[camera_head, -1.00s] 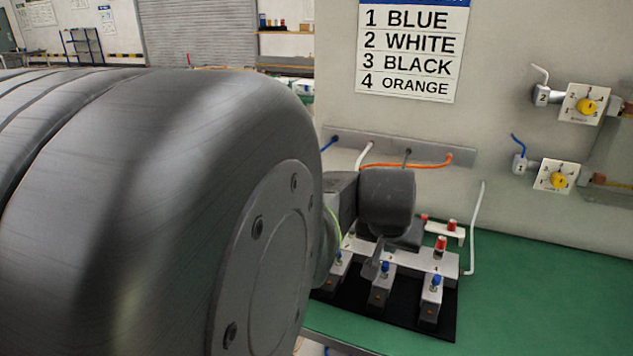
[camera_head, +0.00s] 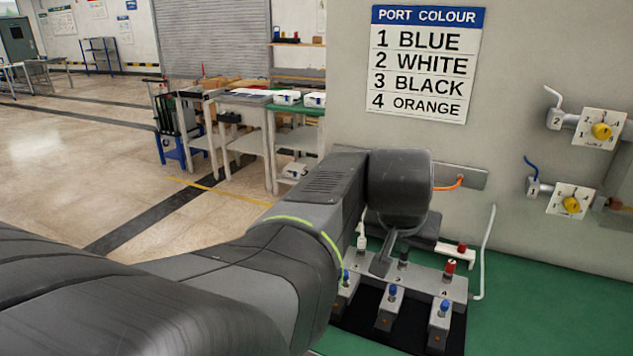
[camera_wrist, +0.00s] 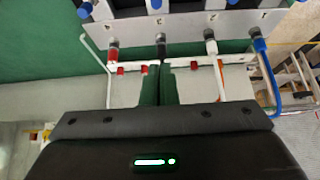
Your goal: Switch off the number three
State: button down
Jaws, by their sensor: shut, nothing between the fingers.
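A grey manifold block (camera_head: 425,280) stands on the green bench, with numbers on its top. In the wrist view the block (camera_wrist: 185,22) shows upside-down, with ports in a row. A black fitting (camera_wrist: 160,40) sits at port 3; it also shows in the head view (camera_head: 403,257). Port 4 has a red-topped fitting (camera_head: 449,268), port 2 a white hose (camera_wrist: 214,65), port 1 a blue hose (camera_wrist: 265,65). Blue-topped valves (camera_head: 440,308) stand in front of the block. My gripper (camera_wrist: 158,70) is shut and empty, its tips close to the port 3 fitting; contact cannot be told.
A sign (camera_head: 424,65) lists 1 blue, 2 white, 3 black, 4 orange. Two wall dials with yellow knobs (camera_head: 601,131) (camera_head: 571,204) are at right. A white hose (camera_head: 484,255) rises beside the block. Green bench (camera_head: 540,300) is bare at right.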

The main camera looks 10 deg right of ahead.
jog(key=shift+v, duration=1)
jog(key=shift+f, duration=0.15)
jog(key=x, duration=0.3)
jog(key=b+x, duration=0.1)
jog(key=x, duration=0.6)
jog(key=shift+w+d, duration=0.3)
jog(key=shift+w, duration=0.05)
jog(key=shift+w+r+p, duration=0.15)
jog(key=shift+r+p, duration=0.25)
jog(key=shift+p, duration=0.05)
jog(key=shift+w+d+f+g+y+p, duration=0.35)
jog(key=shift+w+g+p, duration=0.1)
jog(key=shift+g+p, duration=0.3)
jog(key=shift+w+d+f+g+y+p, duration=0.3)
jog(key=shift+w+f+g+y+p, duration=0.3)
jog(key=shift+g+p, duration=0.4)
jog(key=shift+w+d+f+g+y+p, duration=0.15)
jog(key=shift+f+g+y+p, duration=0.1)
jog(key=shift+f+g+p, duration=0.25)
jog(key=shift+w+d+f+g+y+p, duration=0.1)
jog(key=shift+w+f+g+y+p, duration=0.1)
jog(key=shift+f+p, duration=0.35)
jog(key=shift+s+a+r, duration=0.1)
jog(key=shift+r, duration=1)
